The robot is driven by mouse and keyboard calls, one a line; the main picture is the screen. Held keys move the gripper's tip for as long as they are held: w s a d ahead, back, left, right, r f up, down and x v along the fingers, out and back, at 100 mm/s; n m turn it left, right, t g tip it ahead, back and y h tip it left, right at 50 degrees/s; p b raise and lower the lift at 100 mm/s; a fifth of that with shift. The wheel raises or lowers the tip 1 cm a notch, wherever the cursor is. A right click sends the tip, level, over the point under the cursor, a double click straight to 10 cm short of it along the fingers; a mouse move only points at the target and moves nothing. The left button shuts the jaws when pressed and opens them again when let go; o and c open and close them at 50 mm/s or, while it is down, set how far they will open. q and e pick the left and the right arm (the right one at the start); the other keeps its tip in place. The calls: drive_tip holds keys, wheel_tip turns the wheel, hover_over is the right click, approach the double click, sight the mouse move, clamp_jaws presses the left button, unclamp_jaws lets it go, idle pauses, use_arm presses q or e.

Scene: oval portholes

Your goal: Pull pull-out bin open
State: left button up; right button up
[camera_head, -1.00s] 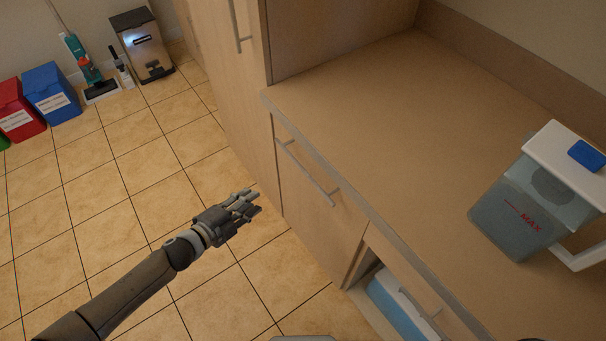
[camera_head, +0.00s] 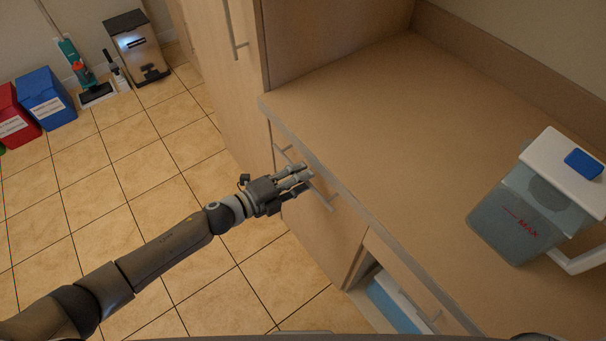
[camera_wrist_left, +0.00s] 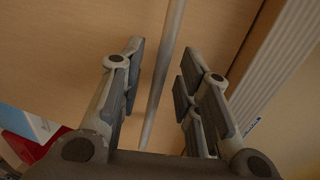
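The closed wooden front (camera_head: 316,230) under the counter, likely the pull-out bin, has a metal bar handle (camera_head: 322,196). My left gripper (camera_head: 304,178) is in front of this handle and hides its middle part in the head view. In the left wrist view the handle bar (camera_wrist_left: 165,75) runs between the two sets of fingers (camera_wrist_left: 157,88). The fingers stand apart on both sides of the bar, with gaps showing, so the gripper is open around or just before it. Contact cannot be told. My right gripper is not in view.
A wooden counter (camera_head: 370,110) spans the right, with a water pitcher (camera_head: 530,205) on it. A lower compartment holds a blue-and-white object (camera_head: 395,300). A tall cabinet (camera_head: 225,90) stands behind. Tiled floor (camera_head: 130,190) left of the cabinets is clear.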

use_arm(q)
drive_tip(key=shift+w+d+f, duration=0.15)
drive_tip(key=shift+w+d, duration=0.25)
drive_tip(key=shift+d, duration=0.2)
drive_tip(key=shift+c, duration=0.5)
clamp_jaws()
